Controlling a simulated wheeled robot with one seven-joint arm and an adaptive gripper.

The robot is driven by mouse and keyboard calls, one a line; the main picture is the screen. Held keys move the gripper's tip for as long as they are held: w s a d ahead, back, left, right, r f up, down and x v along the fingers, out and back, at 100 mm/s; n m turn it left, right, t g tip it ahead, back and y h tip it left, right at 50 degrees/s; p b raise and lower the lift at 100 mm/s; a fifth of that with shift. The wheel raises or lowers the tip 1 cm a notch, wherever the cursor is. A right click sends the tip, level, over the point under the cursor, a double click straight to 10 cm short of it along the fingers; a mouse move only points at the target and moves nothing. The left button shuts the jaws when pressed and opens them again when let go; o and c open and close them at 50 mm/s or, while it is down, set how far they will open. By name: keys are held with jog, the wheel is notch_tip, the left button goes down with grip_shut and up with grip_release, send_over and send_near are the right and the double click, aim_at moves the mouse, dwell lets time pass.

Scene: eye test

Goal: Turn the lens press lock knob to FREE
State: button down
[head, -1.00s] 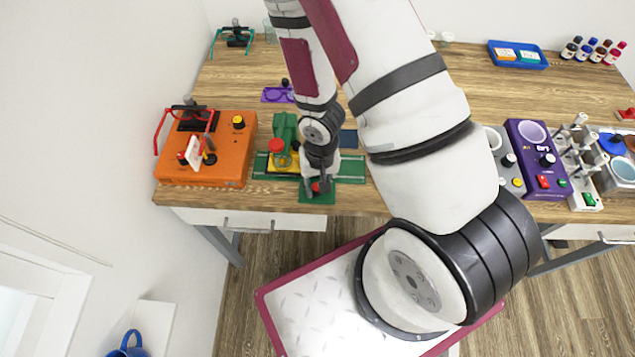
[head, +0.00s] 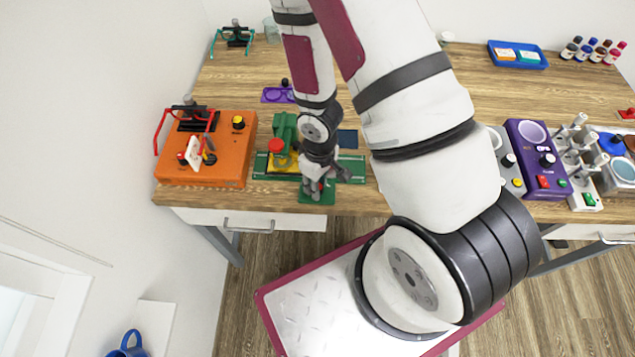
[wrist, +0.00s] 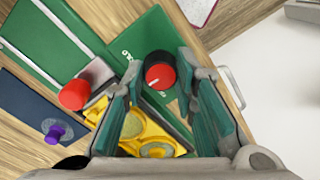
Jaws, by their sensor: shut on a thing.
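In the head view the red knob (head: 315,187) shows only partly under my gripper. My gripper (wrist: 162,73) is shut on the knob, with one teal-padded finger on either side of it. The green lens press (head: 285,126) with a red top (head: 276,146) stands just behind and to the left. Its yellow lens carrier (wrist: 150,134) has round recesses and is partly hidden by the fingers.
An orange machine (head: 210,172) with red glasses stands left of the press. A dark blue pad (wrist: 35,110) lies beside the green base. A purple device (head: 535,165) and other tools stand to the right. The table's front edge is close to the knob plate.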

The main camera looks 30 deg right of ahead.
jog(key=n, duration=0.4)
jog(key=shift+n, duration=0.3)
jog(key=n, duration=0.4)
jog(key=shift+a+n, duration=0.1)
jog(key=shift+n, duration=0.3)
jog(key=c, duration=1.3)
grip_release()
